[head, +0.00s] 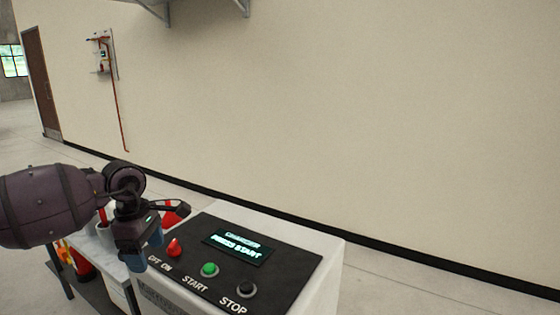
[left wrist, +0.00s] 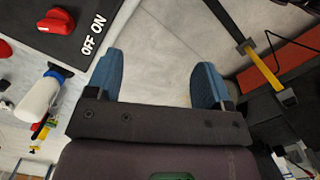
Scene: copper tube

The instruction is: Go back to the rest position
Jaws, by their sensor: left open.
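My left gripper (head: 146,252) hangs at the left front side of a white machine (head: 320,258) in the head view. In the left wrist view its two blue fingers (left wrist: 158,78) are spread apart, with only bare floor showing between them. The machine's black panel (head: 205,280) has a red OFF/ON knob (head: 174,247), a green START button (head: 209,269) and a black STOP button (head: 246,289). Its screen (head: 239,245) reads "PRESS START". In the left wrist view the red knob (left wrist: 57,20) lies left of the fingers, apart from them. My right gripper is not seen.
A table with a white and red item stands behind my left gripper, partly hidden. A white bottle (left wrist: 38,98) shows in the left wrist view. A yellow bar (left wrist: 262,66) is at right there. A long wall runs behind, with a copper pipe (head: 121,115). Floor at right is clear.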

